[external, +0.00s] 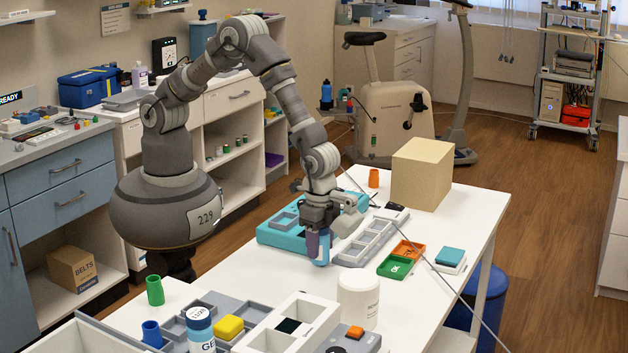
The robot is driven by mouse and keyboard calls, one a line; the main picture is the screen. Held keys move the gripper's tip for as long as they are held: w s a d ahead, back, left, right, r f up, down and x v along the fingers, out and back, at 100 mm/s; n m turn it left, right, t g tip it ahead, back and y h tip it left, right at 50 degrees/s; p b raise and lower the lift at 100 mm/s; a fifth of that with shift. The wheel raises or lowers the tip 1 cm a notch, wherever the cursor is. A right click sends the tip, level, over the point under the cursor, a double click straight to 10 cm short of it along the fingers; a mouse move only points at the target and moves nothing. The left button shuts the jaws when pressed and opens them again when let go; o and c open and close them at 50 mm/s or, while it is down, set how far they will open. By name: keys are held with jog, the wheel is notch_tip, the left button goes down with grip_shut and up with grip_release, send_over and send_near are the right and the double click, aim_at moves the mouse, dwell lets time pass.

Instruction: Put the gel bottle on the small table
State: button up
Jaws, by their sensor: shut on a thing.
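A bottle with a blue cap and a label starting "GE" (200,332) stands upright at the front, among grey trays. It looks like the gel bottle and is apart from my gripper. My gripper (319,234) points down over the middle of the long white table (462,212). It is shut on a small blue and purple thing (321,250), partly hidden by the fingers. I cannot tell exactly what that thing is, or whether it touches the table. I cannot tell which surface is the small table.
A teal tray (270,234) and a grey compartment tray (366,246) lie close around my gripper. A tan box (421,174) stands at the far end. A white tub (358,300) stands in front. Orange and green trays (395,266) lie to the right. A thin rod or cable crosses the table.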

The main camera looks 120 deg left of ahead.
jog(key=shift+w+f, duration=0.1)
jog(key=shift+f, duration=0.2)
jog(key=shift+r, duration=0.1)
jog(key=o, duration=1.1)
jog(key=shift+o, duration=0.2)
notch_tip(320, 180, up, 12)
jog(key=p, duration=0.3)
jog(key=shift+p, duration=0.4)
